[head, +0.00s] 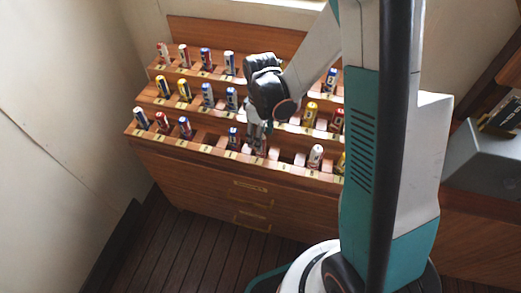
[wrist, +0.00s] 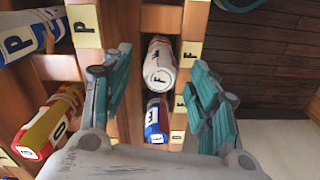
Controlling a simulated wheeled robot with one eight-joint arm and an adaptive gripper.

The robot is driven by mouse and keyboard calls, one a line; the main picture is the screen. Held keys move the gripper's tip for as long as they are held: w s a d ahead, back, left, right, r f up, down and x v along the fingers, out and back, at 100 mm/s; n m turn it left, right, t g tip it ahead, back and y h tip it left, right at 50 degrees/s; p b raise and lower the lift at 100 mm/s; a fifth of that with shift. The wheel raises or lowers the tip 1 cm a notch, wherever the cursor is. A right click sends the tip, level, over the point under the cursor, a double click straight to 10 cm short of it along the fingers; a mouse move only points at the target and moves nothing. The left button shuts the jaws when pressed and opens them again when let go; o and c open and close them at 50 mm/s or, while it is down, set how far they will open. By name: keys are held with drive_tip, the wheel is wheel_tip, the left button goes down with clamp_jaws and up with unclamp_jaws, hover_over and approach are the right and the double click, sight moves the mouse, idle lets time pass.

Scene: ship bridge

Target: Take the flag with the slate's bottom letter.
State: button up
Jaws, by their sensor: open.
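My gripper (head: 258,140) is open and reaches down to the front row of the wooden flag rack (head: 200,165). In the wrist view my gripper (wrist: 160,92) has one finger on each side of a rolled white and red flag marked F (wrist: 160,65). The fingers appear apart from it. A blue and white flag (wrist: 157,118), apparently marked E, lies just below it; in the head view it stands left of my gripper (head: 233,138). No slate with readable letters shows; a dark panel with pale marks (head: 505,115) is at the right edge.
A yellow and red flag marked O (wrist: 45,125) and a blue and white flag marked P (wrist: 28,35) are in the row beside. Several more rolled flags fill the tiers, with some empty slots. A grey box (head: 485,155) is at right; the dark plank floor (head: 200,240) is clear.

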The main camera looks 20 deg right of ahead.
wheel_tip(320, 180, down, 2)
drive_tip(key=shift+f, duration=0.2)
drive_tip(key=c, duration=1.2)
drive_tip(key=shift+r, duration=0.1)
